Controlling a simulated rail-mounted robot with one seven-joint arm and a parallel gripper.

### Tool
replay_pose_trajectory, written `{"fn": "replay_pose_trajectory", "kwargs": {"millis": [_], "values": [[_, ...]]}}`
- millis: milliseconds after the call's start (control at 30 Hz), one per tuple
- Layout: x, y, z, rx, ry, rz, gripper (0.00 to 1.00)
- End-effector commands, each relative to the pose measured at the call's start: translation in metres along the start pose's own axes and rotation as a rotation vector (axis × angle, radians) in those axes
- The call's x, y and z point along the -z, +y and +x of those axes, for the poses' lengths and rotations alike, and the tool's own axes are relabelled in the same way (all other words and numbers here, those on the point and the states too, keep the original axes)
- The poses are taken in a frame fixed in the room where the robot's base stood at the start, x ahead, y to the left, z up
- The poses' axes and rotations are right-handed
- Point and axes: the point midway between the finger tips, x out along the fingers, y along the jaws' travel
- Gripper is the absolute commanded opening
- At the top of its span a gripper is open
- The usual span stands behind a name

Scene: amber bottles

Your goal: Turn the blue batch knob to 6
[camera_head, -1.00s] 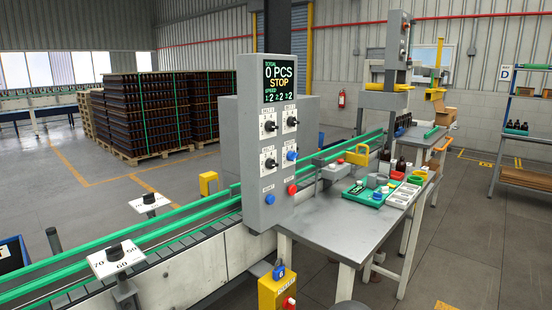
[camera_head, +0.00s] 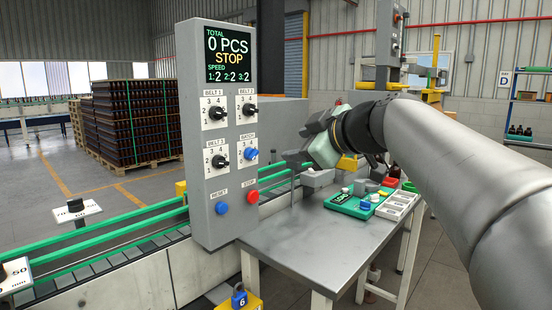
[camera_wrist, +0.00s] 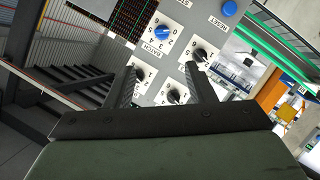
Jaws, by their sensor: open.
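The blue batch knob (camera_head: 250,154) sits on a white numbered plate at the lower right of the knobs on the grey control panel (camera_head: 205,240). In the wrist view the batch knob (camera_wrist: 165,32) shows near the top, with its label upside down. Its exact pointer setting is too small to read surely. My gripper (camera_head: 291,158) is open and empty, to the right of the panel and apart from the knob. In the wrist view its two fingers (camera_wrist: 160,68) point toward the panel, with the blue knob beyond their tips.
Several black belt knobs (camera_head: 217,112) surround the batch knob on its upper and left sides. A blue reset button (camera_head: 222,208) and red stop button (camera_head: 252,196) are below. A grey table (camera_head: 310,250) with a green tray (camera_head: 350,207) stands to the right; a conveyor with green rails runs behind.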

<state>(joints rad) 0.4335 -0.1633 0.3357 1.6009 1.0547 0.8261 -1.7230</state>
Motion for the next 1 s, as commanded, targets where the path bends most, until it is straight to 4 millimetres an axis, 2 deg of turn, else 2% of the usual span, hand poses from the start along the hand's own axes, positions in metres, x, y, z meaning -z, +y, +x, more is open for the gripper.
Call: {"fn": "replay_pose_trajectory", "kwargs": {"millis": [167,700,833,1000], "values": [[0.001,0.001,0.024,0.004,-0.001,0.002,0.49],[0.002,0.0,0.138,0.008,-0.002,0.004,0.49],[0.001,0.001,0.156,0.004,-0.002,0.004,0.49],[0.0,-0.001,0.169,0.003,-0.003,0.002,0.49]]}}
